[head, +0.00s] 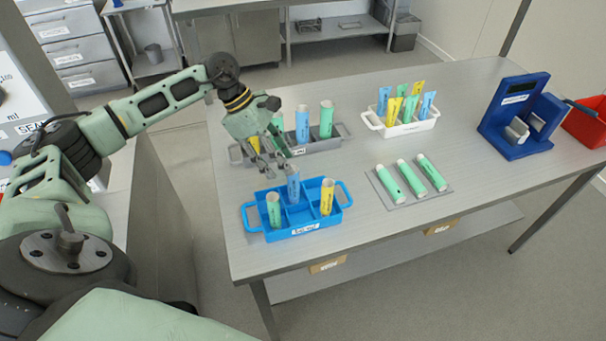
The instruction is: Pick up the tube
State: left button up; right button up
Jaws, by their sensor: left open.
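My left gripper (270,166) is open, fingers pointing down, over the near left part of the grey rack and just behind the blue tray (258,229). The blue tray holds a green tube (274,211), a blue tube (293,188) and a yellow tube (327,197), all upright. The grey rack (325,146) holds a blue tube (302,126), a green tube (326,120) and others partly hidden by the gripper, including a yellow tube (254,143). Three green tubes (411,180) lie on a grey plate. I cannot tell which tube is meant. My right gripper is out of view.
A white tray (405,128) with several coloured packets stands at the back of the steel table (470,95). A blue device (519,118) and a red bin (588,127) are at the right. The table's front right is clear.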

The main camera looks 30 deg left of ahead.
aim_at(293, 178)
pick_arm(q)
jog(key=p+x, duration=0.2)
jog(key=x, duration=0.1)
jog(key=p+x, duration=0.1)
jog(key=shift+s+d+f, duration=0.15)
jog(key=shift+s, duration=0.1)
jog(key=shift+w+d+f+p, duration=0.2)
jog(key=shift+f, duration=0.4)
jog(key=shift+w+d+f+p, duration=0.15)
jog(key=shift+w+d+f, duration=0.05)
jog(key=shift+f, duration=0.5)
jog(key=c, duration=0.8)
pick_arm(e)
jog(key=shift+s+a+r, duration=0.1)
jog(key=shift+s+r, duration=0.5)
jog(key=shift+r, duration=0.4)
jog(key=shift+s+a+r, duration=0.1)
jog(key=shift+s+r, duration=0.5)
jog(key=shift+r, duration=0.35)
